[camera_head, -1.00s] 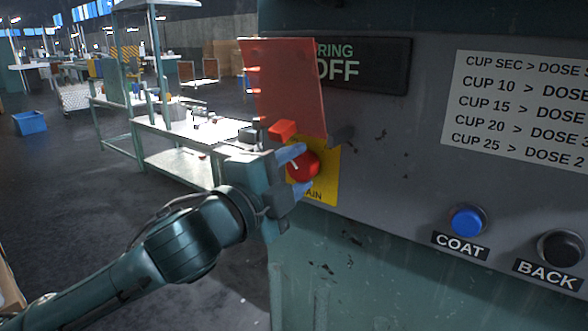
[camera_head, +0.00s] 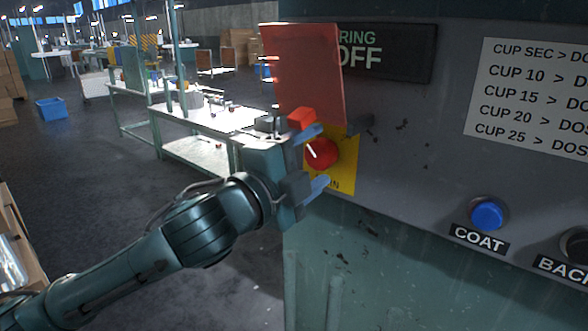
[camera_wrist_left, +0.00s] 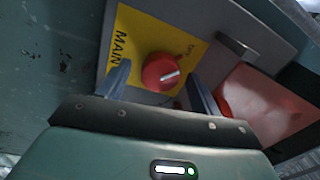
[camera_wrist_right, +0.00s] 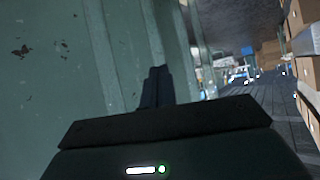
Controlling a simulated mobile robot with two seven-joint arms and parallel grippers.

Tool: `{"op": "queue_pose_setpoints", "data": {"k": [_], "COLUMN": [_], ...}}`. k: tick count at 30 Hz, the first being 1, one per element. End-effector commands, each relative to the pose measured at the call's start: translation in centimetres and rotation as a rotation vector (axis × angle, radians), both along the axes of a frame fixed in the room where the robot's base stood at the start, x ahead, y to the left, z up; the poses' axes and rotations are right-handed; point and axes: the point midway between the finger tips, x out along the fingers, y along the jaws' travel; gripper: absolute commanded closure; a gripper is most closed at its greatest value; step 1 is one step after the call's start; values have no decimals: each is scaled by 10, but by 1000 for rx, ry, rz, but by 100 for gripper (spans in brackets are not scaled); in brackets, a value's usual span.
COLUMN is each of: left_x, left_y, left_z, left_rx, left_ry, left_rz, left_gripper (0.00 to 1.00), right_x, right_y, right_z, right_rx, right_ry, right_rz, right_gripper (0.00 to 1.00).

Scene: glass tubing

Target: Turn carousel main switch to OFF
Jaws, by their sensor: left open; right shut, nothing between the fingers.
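The main switch is a red round knob (camera_head: 322,153) with a white pointer line, on a yellow plate (camera_head: 342,178) on the grey panel. It also shows in the left wrist view (camera_wrist_left: 160,72), where the plate reads MAIN and the pointer aims toward small, hard-to-read lettering. A red see-through cover (camera_head: 305,75) stands raised above the knob. My left gripper (camera_head: 318,158) is open, with one finger on each side of the knob; the fingers look apart from it. My right gripper (camera_wrist_right: 155,88) is shut and empty beside the machine's green side, out of the head view.
A display (camera_head: 385,52) at the panel's top ends in OFF. A blue COAT button (camera_head: 488,215) and a black BACK button (camera_head: 577,244) sit lower right. A bench (camera_head: 195,150) stands behind my left arm. A dark bracket (camera_head: 360,125) juts beside the plate.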

Motion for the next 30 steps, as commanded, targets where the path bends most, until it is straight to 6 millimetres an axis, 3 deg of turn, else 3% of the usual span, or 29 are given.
{"op": "queue_pose_setpoints", "data": {"k": [5,11,12,19,30], "left_x": [-21,-61,-65,-80,-93], "left_y": [16,45,48,59,70], "left_z": [-4,-8,-11,-14,-13], "left_rx": [2,2,1,-2,-4], "left_ry": [-1,-1,-4,-7,-5], "left_rz": [0,1,1,1,5], "left_gripper": [35,35,35,35,35], "right_x": [1,4,4,10,5], "right_y": [2,6,7,14,10], "right_z": [-5,-3,-12,-32,-41], "right_rx": [4,14,16,68,133], "right_ry": [-5,-28,-30,-67,-164], "right_rz": [3,11,12,17,-8], "right_gripper": [100,100,100,100,100]}}
